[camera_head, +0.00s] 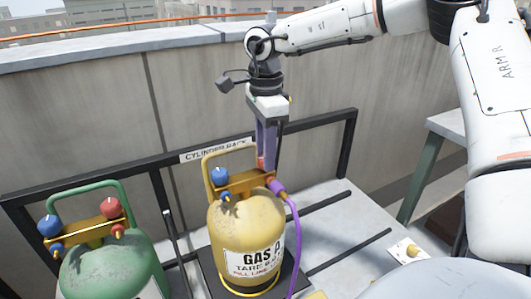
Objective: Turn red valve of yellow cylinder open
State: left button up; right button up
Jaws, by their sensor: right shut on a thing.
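The yellow cylinder (243,235) stands upright on the rack, with a label reading "GAS A". A gold manifold bar (245,181) on its top carries a blue valve (220,175) on the left. The red valve (261,163) at the right end is mostly hidden by my right gripper (265,160), with only a bit of red showing. My right gripper points down from above and is shut on the red valve. A purple hose (291,215) runs from the fitting below it down the cylinder's right side. My left gripper is not in view.
A green cylinder (112,268) with blue and red valves stands at the lower left. A black rail with a "CYLINDER RACK" sign (215,150) runs behind the cylinders. A concrete wall stands beyond. The platform right of the yellow cylinder has dark strips and open room.

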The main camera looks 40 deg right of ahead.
jog(key=n, duration=0.5)
jog(key=shift+n, duration=0.3)
jog(key=n, duration=0.6)
jog(key=shift+p, duration=0.35)
jog(key=n, duration=0.5)
jog(key=shift+n, duration=0.4)
jog(key=n, duration=0.5)
jog(key=shift+p, duration=0.4)
jog(key=o, duration=1.1)
jog(key=shift+c, duration=0.2)
notch_tip(320, 180, up, 10)
jog(key=p, duration=0.1)
jog(key=shift+r, duration=0.2)
